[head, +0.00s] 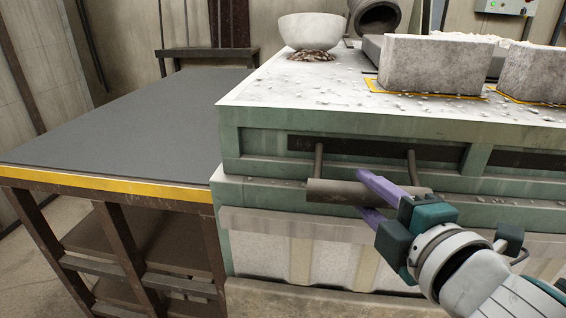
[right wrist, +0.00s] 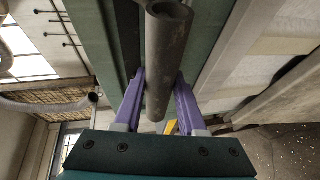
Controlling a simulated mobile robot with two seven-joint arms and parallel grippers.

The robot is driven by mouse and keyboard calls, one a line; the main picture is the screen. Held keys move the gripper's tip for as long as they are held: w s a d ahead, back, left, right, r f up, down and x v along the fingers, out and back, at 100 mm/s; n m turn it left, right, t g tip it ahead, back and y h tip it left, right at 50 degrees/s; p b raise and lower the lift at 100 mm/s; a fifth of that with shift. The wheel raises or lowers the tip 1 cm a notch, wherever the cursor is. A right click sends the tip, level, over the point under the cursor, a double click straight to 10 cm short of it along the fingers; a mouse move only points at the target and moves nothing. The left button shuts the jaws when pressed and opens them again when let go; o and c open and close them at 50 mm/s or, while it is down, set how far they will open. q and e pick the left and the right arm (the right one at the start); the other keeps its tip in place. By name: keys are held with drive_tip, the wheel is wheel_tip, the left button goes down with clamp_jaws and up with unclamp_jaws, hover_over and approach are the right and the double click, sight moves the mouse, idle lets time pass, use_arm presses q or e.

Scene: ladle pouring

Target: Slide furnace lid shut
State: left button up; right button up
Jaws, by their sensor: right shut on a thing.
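The furnace lid appears to be the green-framed upper slab (head: 260,150) with a pale, gritty top. A grey cylindrical handle bar (head: 326,190) is fixed to its front by two bent rods. My right gripper (head: 368,194) is shut on this bar, with one purple finger above it and one below. In the right wrist view the bar (right wrist: 166,50) runs between the two purple fingers (right wrist: 160,98). Below the slab is the lower furnace body (head: 300,222), with a green upper edge. The furnace opening is not visible. My left gripper is out of view.
A dark grey worktable (head: 130,125) with a yellow front edge adjoins the furnace's left side; its top is bare. On the furnace top stand a pale bowl (head: 312,30) and rough grey blocks (head: 430,66). A dark round vessel (head: 378,18) is behind.

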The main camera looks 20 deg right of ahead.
clamp_jaws()
idle(0.8)
